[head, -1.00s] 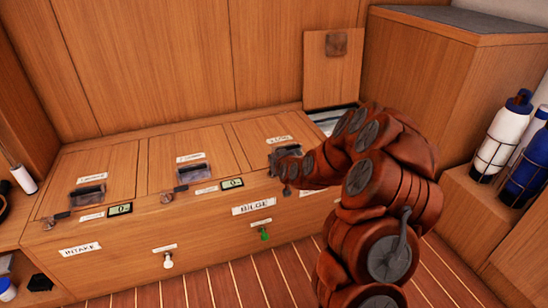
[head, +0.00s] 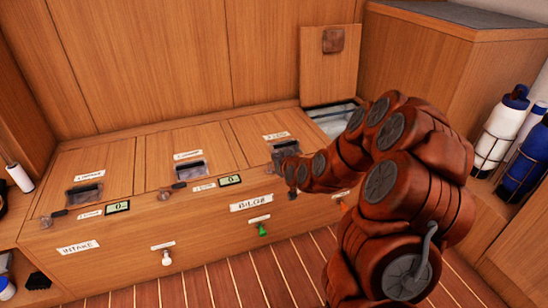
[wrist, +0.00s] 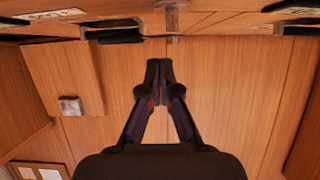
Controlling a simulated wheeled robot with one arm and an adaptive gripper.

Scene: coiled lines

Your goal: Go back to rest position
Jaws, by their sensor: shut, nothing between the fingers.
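My gripper shows in the wrist view (wrist: 160,68), with its two dark fingers together at the tips and nothing between them. In the head view my red-brown arm reaches left from the right side. Its end is in front of the right-hand closed hatch (head: 246,132), above the BILGE label (head: 252,202). The fingers cannot be made out clearly there, and the arm's end covers part of that hatch's front edge. I cannot tell from the picture whether the gripper touches the locker.
Two more closed hatches (head: 112,165) (head: 190,147) lie to the left. An open hatch lid (head: 326,75) stands upright behind my arm. A white bottle (head: 503,122) and a blue bottle (head: 525,165) stand in racks at right. A green knob (head: 262,230) and white knob (head: 166,258) are on the front.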

